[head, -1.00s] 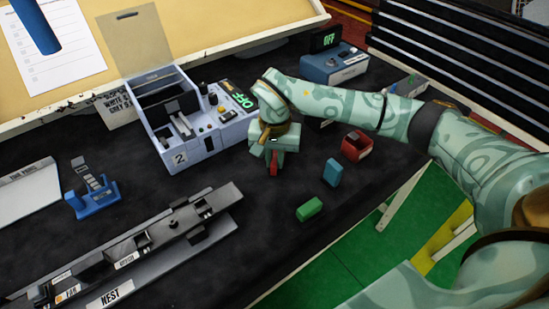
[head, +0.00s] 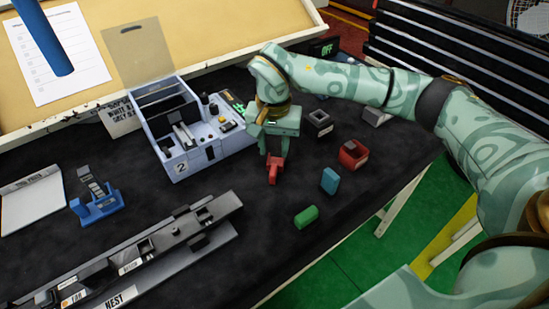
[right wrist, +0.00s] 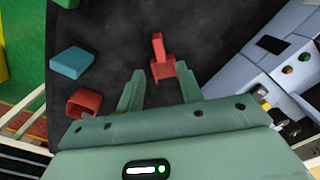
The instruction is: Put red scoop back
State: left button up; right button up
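The red scoop (head: 274,172) is on the dark table just below my right gripper (head: 278,150). In the right wrist view the red scoop (right wrist: 160,62) lies just ahead of the fingertips of my right gripper (right wrist: 159,84), near the line between them. The two fingers are apart, with a gap on each side of the scoop. A red open-topped box (head: 353,154) stands to the right of the gripper and also shows in the right wrist view (right wrist: 83,103). My left gripper is not in view.
A blue block (head: 330,180) and green block (head: 306,216) stand near the table's right edge. A dark open box (head: 319,122) is behind the red box. The light-blue machine marked 2 (head: 197,158) is left of the gripper. A long rail (head: 150,250) is front left.

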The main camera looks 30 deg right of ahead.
aim_at(274, 167)
notch_tip(274, 167, up, 4)
jog(key=shift+r+p, duration=0.15)
jog(key=shift+p, duration=0.15)
dwell(2.1)
